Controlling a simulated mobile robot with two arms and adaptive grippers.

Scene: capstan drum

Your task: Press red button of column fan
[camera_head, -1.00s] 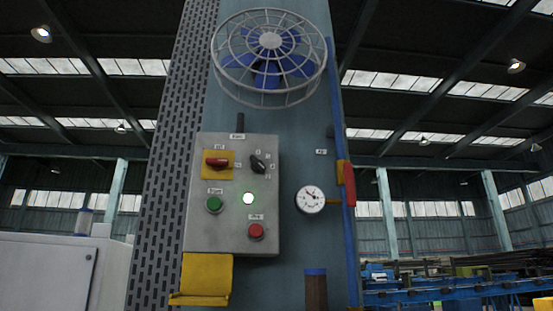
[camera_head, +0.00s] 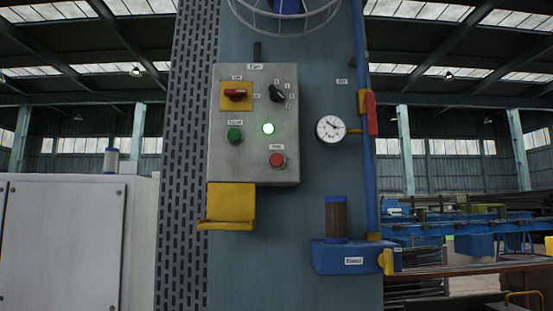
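The red button (camera_head: 277,160) sits at the lower right of a grey control box (camera_head: 255,178) on the column (camera_head: 290,260). A green button (camera_head: 235,134) is to its upper left, and a lit pale green lamp (camera_head: 268,128) is above it. A red rotary switch on a yellow plate (camera_head: 236,95) and a black selector knob (camera_head: 276,93) are in the top row. The fan (camera_head: 286,14) is cut off by the top edge; only its lower cage and a bit of blue show. Neither of my grippers is in view.
A yellow bracket (camera_head: 229,206) juts out under the box. To the right are a pressure gauge (camera_head: 330,128), a blue pipe with a red lever (camera_head: 371,113), and a blue unit (camera_head: 350,257). A white cabinet (camera_head: 62,245) stands at left.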

